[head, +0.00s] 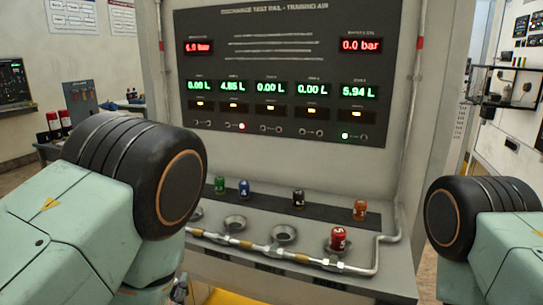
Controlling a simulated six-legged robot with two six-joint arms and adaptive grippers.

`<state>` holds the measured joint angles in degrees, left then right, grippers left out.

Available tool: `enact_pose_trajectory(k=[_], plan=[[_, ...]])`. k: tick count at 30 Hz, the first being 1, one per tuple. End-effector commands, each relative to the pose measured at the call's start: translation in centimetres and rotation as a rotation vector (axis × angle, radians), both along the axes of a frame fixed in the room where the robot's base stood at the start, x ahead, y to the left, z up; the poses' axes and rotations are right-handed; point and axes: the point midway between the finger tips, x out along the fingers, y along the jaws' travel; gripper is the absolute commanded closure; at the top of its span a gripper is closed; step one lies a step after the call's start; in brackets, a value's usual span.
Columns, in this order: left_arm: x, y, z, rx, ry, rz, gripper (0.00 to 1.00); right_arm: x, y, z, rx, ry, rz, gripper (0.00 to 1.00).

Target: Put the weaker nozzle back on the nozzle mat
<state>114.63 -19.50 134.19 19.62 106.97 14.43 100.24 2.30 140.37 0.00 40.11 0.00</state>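A dark strip (271,200), which looks like the nozzle mat, runs along the back of the bench. On it stand a green nozzle (220,185), a blue nozzle (244,189), a black nozzle (298,199) and an orange nozzle (360,209), all upright. A red nozzle marked 5 (338,240) stands upright at the right end of the front row, at a metal cup. Other cups, such as one cup (235,222) and another cup (284,234), are empty. My arms show at both sides, but the fingertips of both grippers are out of view.
The test panel (280,70) shows 4.85 L with a red lamp in its second column and 5.94 L with a green lamp in its fifth. The other litre displays appear to read zero. A metal pipe (300,258) runs along the bench front and rises at right.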

Motion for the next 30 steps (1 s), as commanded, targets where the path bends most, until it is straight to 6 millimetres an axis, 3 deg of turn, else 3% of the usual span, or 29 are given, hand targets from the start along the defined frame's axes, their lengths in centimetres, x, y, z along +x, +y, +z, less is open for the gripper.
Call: enact_pose_trajectory(k=[3,7,30], plan=[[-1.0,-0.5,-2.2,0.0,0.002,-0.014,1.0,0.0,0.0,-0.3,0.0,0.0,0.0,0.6],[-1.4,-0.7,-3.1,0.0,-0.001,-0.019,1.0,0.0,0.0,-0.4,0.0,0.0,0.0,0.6],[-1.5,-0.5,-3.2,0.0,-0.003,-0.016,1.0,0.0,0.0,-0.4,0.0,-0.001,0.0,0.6]])
